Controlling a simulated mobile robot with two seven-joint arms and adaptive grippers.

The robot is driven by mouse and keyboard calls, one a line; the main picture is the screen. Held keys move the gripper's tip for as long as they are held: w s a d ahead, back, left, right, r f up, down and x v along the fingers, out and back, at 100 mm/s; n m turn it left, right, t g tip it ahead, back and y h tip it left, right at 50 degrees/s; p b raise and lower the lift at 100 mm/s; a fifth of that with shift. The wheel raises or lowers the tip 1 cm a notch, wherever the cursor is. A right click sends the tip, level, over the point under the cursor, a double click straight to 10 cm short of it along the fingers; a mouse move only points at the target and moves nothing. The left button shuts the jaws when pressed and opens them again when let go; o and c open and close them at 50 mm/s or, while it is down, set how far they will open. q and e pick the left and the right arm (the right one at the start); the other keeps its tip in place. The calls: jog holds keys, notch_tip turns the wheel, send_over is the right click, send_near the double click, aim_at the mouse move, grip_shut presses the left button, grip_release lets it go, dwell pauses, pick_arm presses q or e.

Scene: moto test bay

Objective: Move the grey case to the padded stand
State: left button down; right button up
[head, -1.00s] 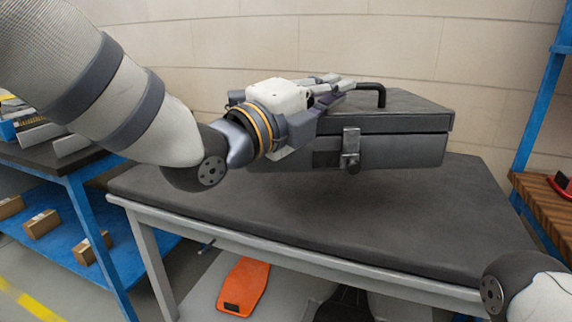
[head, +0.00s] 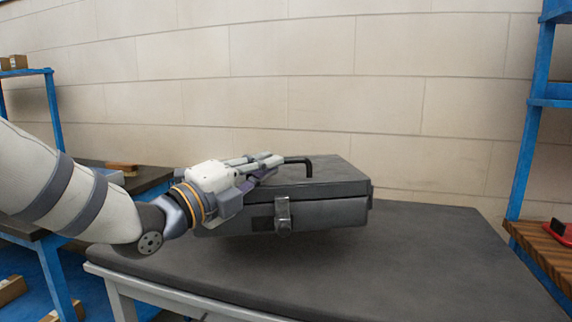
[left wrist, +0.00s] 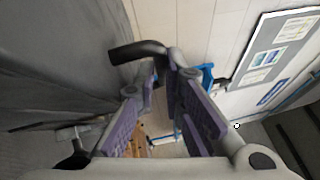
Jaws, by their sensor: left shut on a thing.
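The grey case (head: 330,214), a dark box with a front latch and a black handle, is over the padded stand (head: 440,262) in the head view. A dark shadow lies under it, and it seems slightly above the dark top; I cannot tell whether any edge touches. My left gripper (head: 268,164) reaches over the case's left part and is shut on its handle. In the left wrist view the black handle (left wrist: 137,51) sticks out beside the purple finger pads, and the case's grey surface (left wrist: 50,70) fills the left side. My right gripper is out of view.
A blue-framed rack (head: 530,140) and a wooden top (head: 545,250) with a red object (head: 558,232) stand at the right. A blue-framed bench (head: 50,270) is at the left. A pale wall (head: 400,90) rises behind. The stand's top right of the case is clear.

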aim_at(250, 206)
pick_arm(q)
jog(key=w+a+f, duration=0.2)
jog(key=f, duration=0.1)
jog(key=w+a+f, duration=0.1)
jog(key=shift+f+b, duration=0.35)
jog(key=shift+f, duration=0.05)
notch_tip(250, 206, down, 3)
jog(key=shift+w+f, duration=0.15)
jog(key=c, duration=1.7)
grip_release()
jog(key=shift+f, duration=0.25)
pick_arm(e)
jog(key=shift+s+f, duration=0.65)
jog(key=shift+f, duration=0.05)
